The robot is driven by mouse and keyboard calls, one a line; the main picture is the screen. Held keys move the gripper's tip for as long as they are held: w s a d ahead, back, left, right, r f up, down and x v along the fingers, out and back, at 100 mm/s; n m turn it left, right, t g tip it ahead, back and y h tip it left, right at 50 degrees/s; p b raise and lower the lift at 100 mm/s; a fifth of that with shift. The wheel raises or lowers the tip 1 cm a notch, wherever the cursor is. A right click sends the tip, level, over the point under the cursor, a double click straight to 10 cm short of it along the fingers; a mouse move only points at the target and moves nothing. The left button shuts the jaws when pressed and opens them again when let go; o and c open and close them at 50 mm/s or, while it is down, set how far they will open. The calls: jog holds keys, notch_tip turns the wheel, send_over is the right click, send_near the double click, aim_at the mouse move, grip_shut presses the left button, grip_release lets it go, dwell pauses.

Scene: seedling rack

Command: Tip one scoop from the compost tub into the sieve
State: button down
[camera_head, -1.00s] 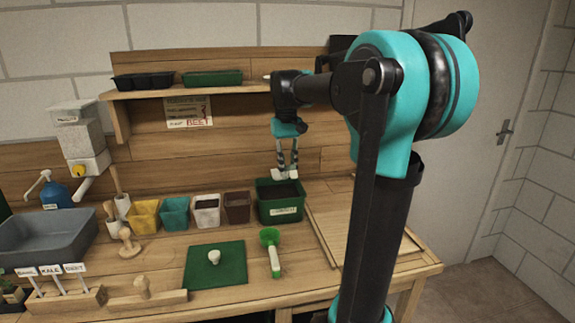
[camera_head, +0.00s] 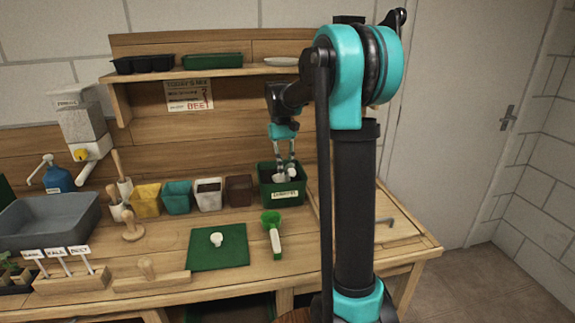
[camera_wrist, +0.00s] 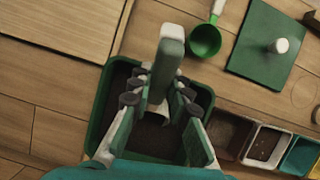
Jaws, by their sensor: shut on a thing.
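The compost tub (camera_head: 282,195) is a dark green labelled box on the bench with dark compost inside; it also shows in the wrist view (camera_wrist: 96,118). My gripper (camera_head: 285,160) points down over it, shut on a scoop with a pale grey-green handle (camera_wrist: 166,66). The scoop's lower end is at the compost, largely hidden by the fingers and tub wall; how full it is cannot be seen. A round green bowl (camera_head: 270,217) with a pale handle, apparently the sieve, lies on the bench in front of the tub. It also shows in the wrist view (camera_wrist: 204,41).
Several coloured pots (camera_head: 208,194) stand in a row left of the tub. A green mat (camera_head: 218,255) with a white knob lies left of the bowl. A grey tray (camera_head: 50,228) is at far left. A wooden board (camera_head: 395,218) lies at right.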

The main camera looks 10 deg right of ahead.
jog(key=shift+w+f, duration=0.2)
jog(key=shift+f, duration=0.5)
jog(key=shift+w+a+f+t, duration=0.1)
jog(key=shift+w+f+t, duration=0.3)
jog(key=shift+w+t, duration=0.35)
jog(key=t, duration=0.1)
jog(key=s+t, duration=0.1)
jog(key=t, duration=0.2)
jog(key=shift+s+r+y, duration=0.1)
jog(key=shift+s+y, duration=0.2)
jog(key=shift+y, duration=0.1)
jog(key=shift+s+d+r+t, duration=0.1)
jog(key=shift+s+r+t, duration=0.2)
jog(key=shift+r, duration=0.35)
jog(key=shift+s+d+r+t, duration=0.15)
jog(key=shift+r+t, duration=0.25)
jog(key=shift+r, duration=0.25)
jog(key=shift+s+a+r+t, duration=0.1)
jog(key=shift+s+r+t, duration=0.2)
jog(key=shift+r, duration=0.35)
jog(key=shift+t, duration=0.75)
jog(key=shift+w+v, duration=0.15)
jog(key=shift+v, duration=0.85)
jog(key=shift+w+v, duration=0.15)
jog(key=shift+v, duration=0.8)
jog(key=shift+r, duration=0.15)
